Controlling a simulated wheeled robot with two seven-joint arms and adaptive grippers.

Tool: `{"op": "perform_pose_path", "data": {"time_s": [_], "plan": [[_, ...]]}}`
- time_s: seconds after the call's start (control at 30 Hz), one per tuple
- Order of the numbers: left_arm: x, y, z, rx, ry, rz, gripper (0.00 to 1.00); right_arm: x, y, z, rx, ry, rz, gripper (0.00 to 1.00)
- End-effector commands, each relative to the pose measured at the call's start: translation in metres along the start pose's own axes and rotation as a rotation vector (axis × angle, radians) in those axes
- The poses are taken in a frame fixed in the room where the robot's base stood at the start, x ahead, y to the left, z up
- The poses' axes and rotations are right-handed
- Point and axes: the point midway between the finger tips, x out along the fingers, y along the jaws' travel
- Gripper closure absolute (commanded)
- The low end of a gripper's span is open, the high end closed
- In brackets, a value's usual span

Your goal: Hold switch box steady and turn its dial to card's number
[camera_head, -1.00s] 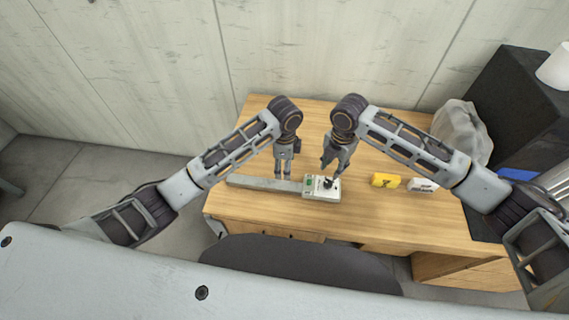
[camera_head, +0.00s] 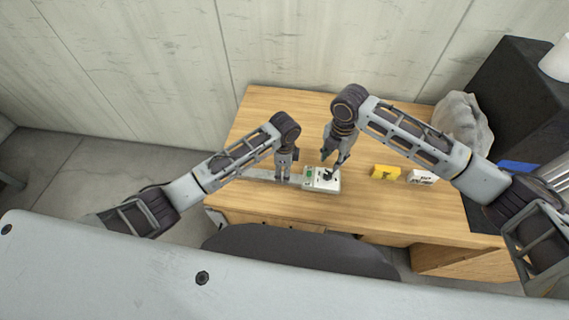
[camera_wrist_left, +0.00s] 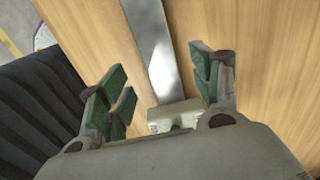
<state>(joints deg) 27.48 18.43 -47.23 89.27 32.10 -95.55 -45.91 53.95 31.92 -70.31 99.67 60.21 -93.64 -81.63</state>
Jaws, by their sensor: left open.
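The switch box (camera_head: 312,184) is a small pale box with a green patch on its left part and a dark dial (camera_head: 329,176) on its right part. It sits at the end of a flat grey metal strip (camera_head: 253,175) on the desk. My left gripper (camera_head: 284,178) points down over the strip, just left of the box. In the left wrist view its green-padded fingers are spread wide, with the box (camera_wrist_left: 174,112) beyond them. My right gripper (camera_head: 334,166) is just above the dial with its fingers apart; contact is unclear. A yellow card-like piece (camera_head: 385,172) lies right, its marking unreadable.
A white block with dark marks (camera_head: 421,177) lies right of the yellow piece. A grey crumpled bag (camera_head: 461,124) and a black cabinet (camera_head: 515,105) stand at the right. A dark chair back (camera_head: 300,250) is at the desk's front. The desk behind the box is clear.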

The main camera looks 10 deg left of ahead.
Motion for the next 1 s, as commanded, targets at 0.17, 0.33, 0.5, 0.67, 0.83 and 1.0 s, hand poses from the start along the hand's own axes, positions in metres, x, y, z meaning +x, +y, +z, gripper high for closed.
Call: {"op": "perform_pose_path", "data": {"time_s": [0.17, 0.33, 0.5, 0.67, 0.83, 1.0], "plan": [[0.023, 0.001, 0.0, 0.0, -0.001, 0.003, 0.36, 0.0, 0.0, 0.0, 0.0, 0.0, 0.0, 0.64], [0.04, 0.0, -0.001, 0.0, 0.0, 0.001, 0.36, 0.0, 0.0, 0.0, 0.0, 0.0, 0.0, 0.64], [0.05, 0.0, 0.0, 0.0, 0.0, 0.001, 0.36, 0.0, 0.0, 0.0, 0.0, 0.0, 0.0, 0.64], [0.052, 0.0, -0.001, 0.0, 0.001, 0.0, 0.36, 0.0, 0.0, 0.0, 0.0, 0.0, 0.0, 0.64], [0.053, 0.0, 0.0, 0.0, 0.001, 0.0, 0.36, 0.0, 0.0, 0.0, 0.0, 0.0, 0.0, 0.64], [0.052, 0.0, 0.0, 0.0, 0.001, 0.0, 0.5, 0.0, 0.0, 0.0, 0.0, 0.0, 0.0, 0.64]]}}
